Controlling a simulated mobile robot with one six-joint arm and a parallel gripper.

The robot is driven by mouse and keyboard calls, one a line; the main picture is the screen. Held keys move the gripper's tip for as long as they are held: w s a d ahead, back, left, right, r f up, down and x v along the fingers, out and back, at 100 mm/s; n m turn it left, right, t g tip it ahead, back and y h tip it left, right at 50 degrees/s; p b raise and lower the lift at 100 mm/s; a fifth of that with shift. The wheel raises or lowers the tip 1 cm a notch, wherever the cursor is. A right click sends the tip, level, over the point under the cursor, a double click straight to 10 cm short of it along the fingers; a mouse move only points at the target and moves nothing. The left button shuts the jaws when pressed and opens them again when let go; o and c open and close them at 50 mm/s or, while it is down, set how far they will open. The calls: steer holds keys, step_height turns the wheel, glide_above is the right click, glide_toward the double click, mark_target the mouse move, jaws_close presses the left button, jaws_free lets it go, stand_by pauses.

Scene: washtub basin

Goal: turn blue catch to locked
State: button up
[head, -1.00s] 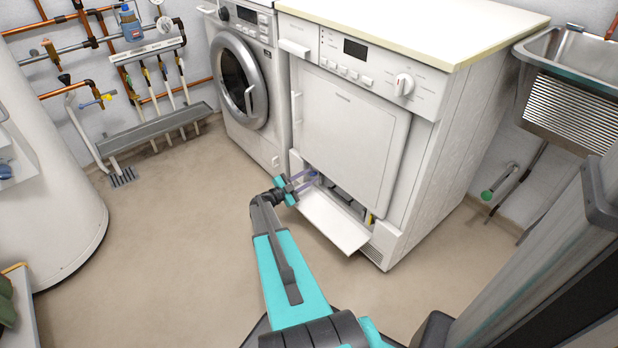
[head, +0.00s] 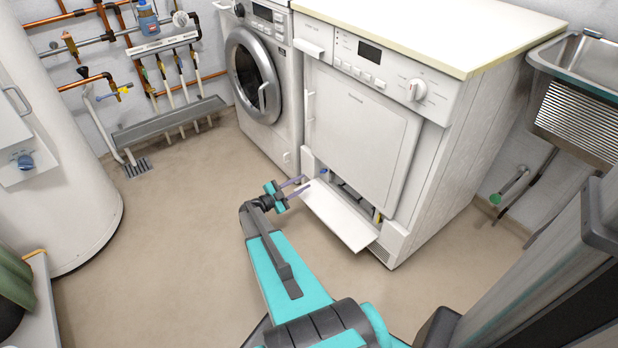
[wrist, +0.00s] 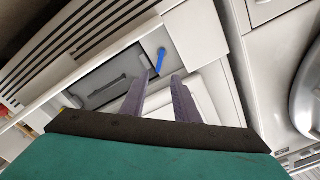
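The blue catch (wrist: 160,62) is a small lever at the end of a grey panel (wrist: 110,88) inside the low opening of the front-loading machine. In the wrist view it stands roughly upright, just beyond my fingertips. In the head view the catch (head: 324,172) is a tiny blue spot at the opening's upper left corner. My gripper (head: 306,183) is to the left of the opening and apart from the catch. Its two purple-grey fingers (wrist: 161,78) are spread with nothing between them. Whether the catch is locked is not clear.
The white flap (head: 338,217) is folded down in front of the opening, close to the right of my gripper. A washing machine (head: 262,85) stands to the left. A sink (head: 585,85) is at the right. The floor (head: 180,235) left of my arm is clear.

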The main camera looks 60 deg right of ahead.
steer(key=v, duration=0.4)
steer(key=shift+a+p, duration=0.1)
steer(key=shift+p, duration=0.3)
